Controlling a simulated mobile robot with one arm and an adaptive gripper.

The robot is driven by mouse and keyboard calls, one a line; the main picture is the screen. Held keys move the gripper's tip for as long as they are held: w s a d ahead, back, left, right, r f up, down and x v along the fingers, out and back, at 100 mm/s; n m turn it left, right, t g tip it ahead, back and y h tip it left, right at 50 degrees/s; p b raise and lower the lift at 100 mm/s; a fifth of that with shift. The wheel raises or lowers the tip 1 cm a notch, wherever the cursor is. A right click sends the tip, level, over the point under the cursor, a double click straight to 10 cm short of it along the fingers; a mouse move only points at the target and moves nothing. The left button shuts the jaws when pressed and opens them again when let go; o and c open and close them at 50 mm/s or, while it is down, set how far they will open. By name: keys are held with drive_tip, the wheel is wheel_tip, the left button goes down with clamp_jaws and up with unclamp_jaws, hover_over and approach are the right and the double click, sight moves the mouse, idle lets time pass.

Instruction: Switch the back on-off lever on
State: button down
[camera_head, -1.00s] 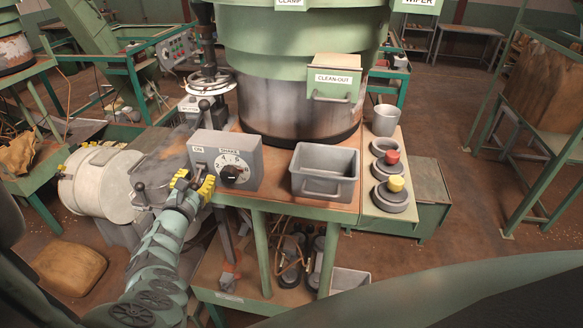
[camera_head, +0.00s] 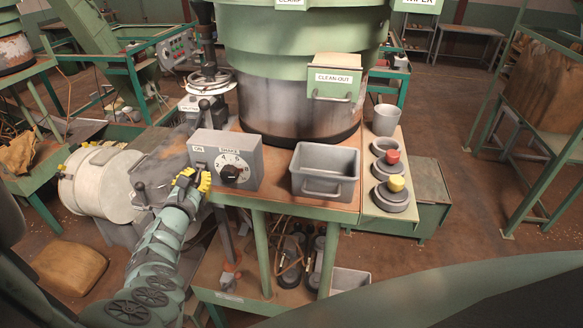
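A grey control box (camera_head: 228,160) stands on the front left of the wooden-topped bench. Its face has an ON label (camera_head: 199,149) at the left, with a small dark switch lever (camera_head: 200,166) below it. A black dial (camera_head: 234,174) under a SHAKE label is at the right. My gripper (camera_head: 194,178), with yellow finger pads, is at the lower left of the box face, just below the lever. I cannot tell whether it touches the lever. The pads look close together, but the gap between them is partly hidden. The lever's exact tilt is too small to read.
A grey bin (camera_head: 325,172) stands right of the box, before the green hopper (camera_head: 300,60). Red (camera_head: 392,157) and yellow (camera_head: 396,184) knobs sit farther right. A black-knobbed lever (camera_head: 204,105) rises behind the box; another knob (camera_head: 139,187) is left of my gripper.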

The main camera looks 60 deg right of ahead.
drive_tip(key=shift+r, duration=0.1)
idle(0.3)
drive_tip(key=r+y+p, duration=0.1)
drive_tip(key=p, duration=0.4)
drive_tip(key=shift+a+g+y, duration=0.1)
drive_tip(key=shift+g+y, duration=0.2)
drive_tip(key=g+y+p, duration=0.1)
drive_tip(key=y+p, duration=0.1)
drive_tip(key=p, duration=0.1)
drive_tip(key=shift+r+p, duration=0.15)
drive_tip(key=shift+p, duration=0.25)
drive_tip(key=shift+a+p, duration=0.15)
drive_tip(key=shift+p, duration=0.15)
drive_tip(key=shift+r+g+y+p, duration=0.15)
drive_tip(key=shift+g+y+p, duration=0.25)
drive_tip(key=shift+y+p, duration=0.4)
drive_tip(key=shift+m+g+y, duration=0.3)
drive_tip(key=shift+g+y, duration=0.1)
drive_tip(key=shift+y, duration=0.5)
drive_tip(key=shift+w+d+r+y, duration=0.1)
drive_tip(key=shift+d+r+y, duration=0.15)
drive_tip(key=shift+y, duration=0.25)
drive_tip(key=shift+r+g+y+b, duration=0.15)
drive_tip(key=shift+g+y+b, duration=0.3)
drive_tip(key=shift+y, duration=0.25)
